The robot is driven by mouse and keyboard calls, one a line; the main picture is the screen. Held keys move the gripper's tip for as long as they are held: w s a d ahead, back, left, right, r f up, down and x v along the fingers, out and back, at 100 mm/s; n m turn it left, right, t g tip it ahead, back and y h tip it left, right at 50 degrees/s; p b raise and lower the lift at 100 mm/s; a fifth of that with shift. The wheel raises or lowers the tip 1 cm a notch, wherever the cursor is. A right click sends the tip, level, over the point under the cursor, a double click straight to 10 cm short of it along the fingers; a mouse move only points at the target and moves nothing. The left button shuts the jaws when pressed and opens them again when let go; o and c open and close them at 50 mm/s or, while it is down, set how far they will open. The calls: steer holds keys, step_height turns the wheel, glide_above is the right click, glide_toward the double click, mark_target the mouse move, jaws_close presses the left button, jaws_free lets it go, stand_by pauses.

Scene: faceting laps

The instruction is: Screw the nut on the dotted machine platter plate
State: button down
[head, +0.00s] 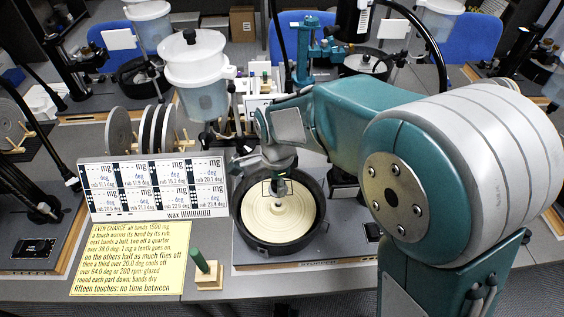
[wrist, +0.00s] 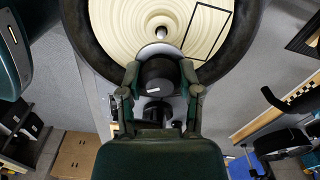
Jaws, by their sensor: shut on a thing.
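My gripper (wrist: 159,72) is shut on a round black nut (wrist: 158,88) with a short white mark; in the head view the gripper (head: 279,172) hangs above the far part of the platter. The cream platter plate (head: 295,225) lies in a round black basin (head: 265,243), and also shows at the top of the wrist view (wrist: 120,30). It has concentric rings and a raised centre with a short metal spindle (wrist: 161,33). The spindle is bare, and the nut is apart from it. A thin dark rectangular outline shows over part of the plate.
A white drip tank (head: 195,75) stands behind the basin on the left. Upright laps (head: 150,130), a label board (head: 155,187) and a yellow note (head: 130,258) are left of it. A green dop stick in a wooden block (head: 208,280) stands at front left.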

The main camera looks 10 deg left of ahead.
mark_target(278, 204)
steer(key=shift+w, duration=0.25)
steer(key=shift+s, duration=0.1)
steer(key=shift+f, duration=2.65)
steer(key=shift+f, duration=0.7)
stand_by(1.0)
steer(key=m, duration=0.4)
steer(key=shift+m, duration=0.4)
